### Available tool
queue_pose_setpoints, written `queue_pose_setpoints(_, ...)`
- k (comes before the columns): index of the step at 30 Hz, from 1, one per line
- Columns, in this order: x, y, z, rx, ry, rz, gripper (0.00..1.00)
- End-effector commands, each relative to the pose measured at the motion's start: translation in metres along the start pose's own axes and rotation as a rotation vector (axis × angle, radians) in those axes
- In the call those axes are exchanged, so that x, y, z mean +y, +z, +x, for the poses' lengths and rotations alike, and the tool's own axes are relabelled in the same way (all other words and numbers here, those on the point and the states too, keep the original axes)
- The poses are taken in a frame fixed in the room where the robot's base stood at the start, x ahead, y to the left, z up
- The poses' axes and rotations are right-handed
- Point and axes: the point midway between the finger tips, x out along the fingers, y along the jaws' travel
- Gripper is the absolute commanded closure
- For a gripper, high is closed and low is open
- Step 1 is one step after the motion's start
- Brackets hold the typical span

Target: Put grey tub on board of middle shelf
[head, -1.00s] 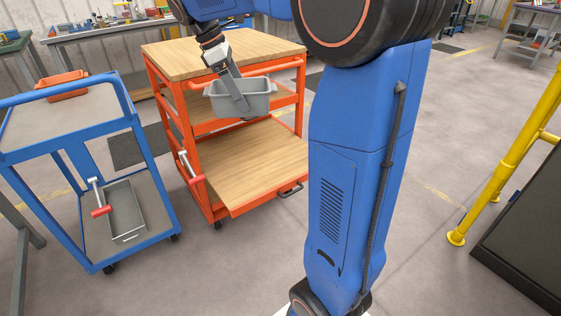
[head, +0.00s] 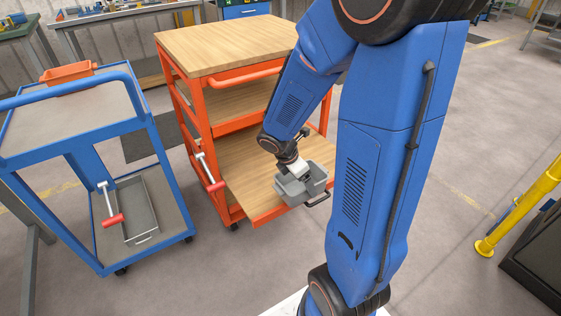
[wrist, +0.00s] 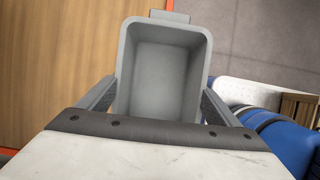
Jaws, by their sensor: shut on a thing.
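My gripper (head: 296,172) is shut on the grey tub (head: 303,187), which hangs upright and open-topped below it. In the wrist view the tub (wrist: 160,75) is empty, with one finger at each side of it. The orange trolley (head: 212,172) has a wooden top and wooden boards below it. The tub is at the front right edge of the trolley's lower visible wooden board (head: 245,175), which juts out at the front. In the wrist view the board (wrist: 55,70) lies left of the tub and floor lies right. Whether the tub touches the board cannot be told.
A higher wooden shelf (head: 225,107) sits under the trolley's top (head: 220,45). A red-handled tool (head: 208,172) is at the trolley's left side. A blue cart (head: 75,165) stands left, bearing an orange bin (head: 68,73) and a grey tray (head: 136,210). Much of the board is bare.

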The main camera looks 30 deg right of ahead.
Motion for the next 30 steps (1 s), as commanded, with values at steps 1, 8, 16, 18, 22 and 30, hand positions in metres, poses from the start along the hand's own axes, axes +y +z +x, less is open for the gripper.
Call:
queue_pose_setpoints(1, 0.009, 0.0, 0.0, 0.0, 0.001, -0.001, 0.39)
queue_pose_setpoints(8, 0.059, 0.0, 0.0, 0.0, 0.0, 0.001, 0.39)
queue_pose_setpoints(16, 0.117, 0.0, 0.0, 0.0, 0.0, 0.001, 0.39)
queue_pose_setpoints(18, 0.132, 0.0, 0.0, -0.001, 0.0, 0.001, 0.39)
queue_pose_setpoints(22, 0.152, 0.0, 0.0, 0.0, 0.001, 0.002, 0.39)
queue_pose_setpoints(30, 0.168, 0.001, -0.001, -0.001, 0.001, 0.002, 0.39)
